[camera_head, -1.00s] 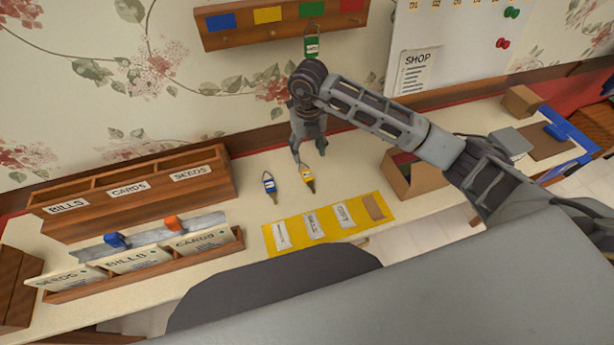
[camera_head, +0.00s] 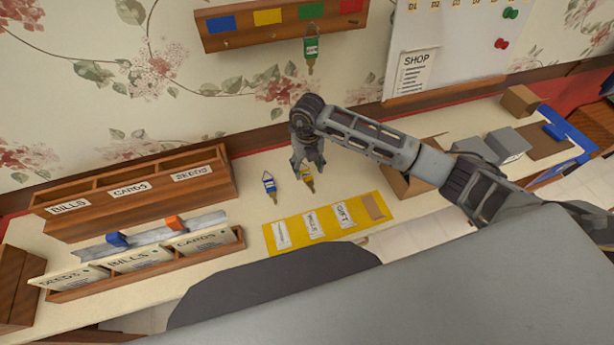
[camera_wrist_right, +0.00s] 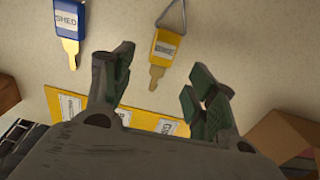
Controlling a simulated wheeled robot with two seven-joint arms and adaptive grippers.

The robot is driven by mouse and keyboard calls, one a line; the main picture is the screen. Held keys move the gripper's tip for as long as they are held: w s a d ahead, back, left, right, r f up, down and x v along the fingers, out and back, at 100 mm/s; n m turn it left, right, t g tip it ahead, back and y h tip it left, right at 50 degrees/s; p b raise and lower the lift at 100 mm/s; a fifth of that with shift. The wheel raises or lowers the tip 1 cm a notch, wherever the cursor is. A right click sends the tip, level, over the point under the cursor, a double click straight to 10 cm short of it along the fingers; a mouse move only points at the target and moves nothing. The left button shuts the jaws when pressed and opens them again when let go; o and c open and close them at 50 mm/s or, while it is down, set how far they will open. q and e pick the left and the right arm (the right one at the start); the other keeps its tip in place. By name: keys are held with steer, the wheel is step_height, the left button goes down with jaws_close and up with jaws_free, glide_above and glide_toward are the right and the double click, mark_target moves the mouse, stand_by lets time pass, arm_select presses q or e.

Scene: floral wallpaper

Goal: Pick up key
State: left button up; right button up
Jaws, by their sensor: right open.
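Two tagged keys lie on the cream table. The blue-tagged key (camera_head: 270,186) is at the left; in the right wrist view its tag (camera_wrist_right: 69,22) reads SHED. The yellow-tagged key (camera_head: 307,179) lies just right of it and also shows in the right wrist view (camera_wrist_right: 164,50). A green-tagged key (camera_head: 311,48) hangs from the wall rack. My right gripper (camera_head: 308,166) is over the table at the yellow-tagged key and hides part of it in the head view. In the right wrist view its fingers (camera_wrist_right: 160,95) are apart and empty. My left gripper is out of view.
A wooden rack (camera_head: 240,37) with coloured labels is on the wall. A yellow mat (camera_head: 270,240) with labelled slots lies in front of the keys. Wooden organisers (camera_head: 135,205) stand left, and an open cardboard box (camera_head: 398,185) stands right.

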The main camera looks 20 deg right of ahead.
mark_target(307, 177)
steer(key=shift+w+f+p, duration=0.15)
steer(key=shift+f+p, duration=0.15)
steer(key=shift+f, duration=1)
steer(key=shift+w+f+p, duration=0.15)
steer(key=shift+f+p, duration=0.15)
steer(key=shift+f, duration=1)
steer(key=shift+c, duration=0.5)
steer(key=c, duration=1)
